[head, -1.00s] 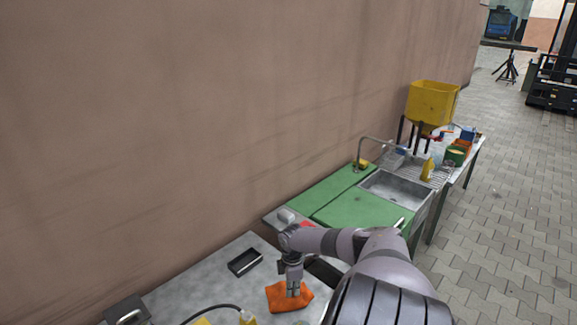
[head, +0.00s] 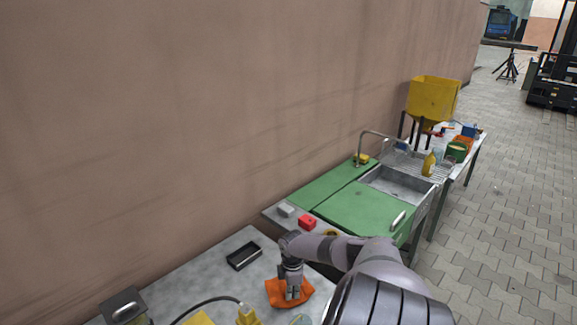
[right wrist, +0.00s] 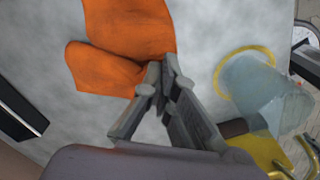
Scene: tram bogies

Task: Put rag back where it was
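The orange rag (head: 275,293) lies bunched on the grey table (head: 200,277) in the head view. My right gripper (head: 292,296) reaches down onto it from above. In the right wrist view the rag (right wrist: 125,35) spreads to the upper left of the fingertips. My right gripper's fingers (right wrist: 165,68) come together at the tips on the rag's edge and look shut on it. Part of the rag is hidden behind the fingers. My left gripper is not in view.
A black open tray (head: 243,257) lies behind the rag. A yellow object with a cable (head: 246,315) and a metal box (head: 124,305) stand at the front left. A translucent cup (right wrist: 265,90) is beside the gripper. The green counter (head: 360,213) with a sink lies beyond.

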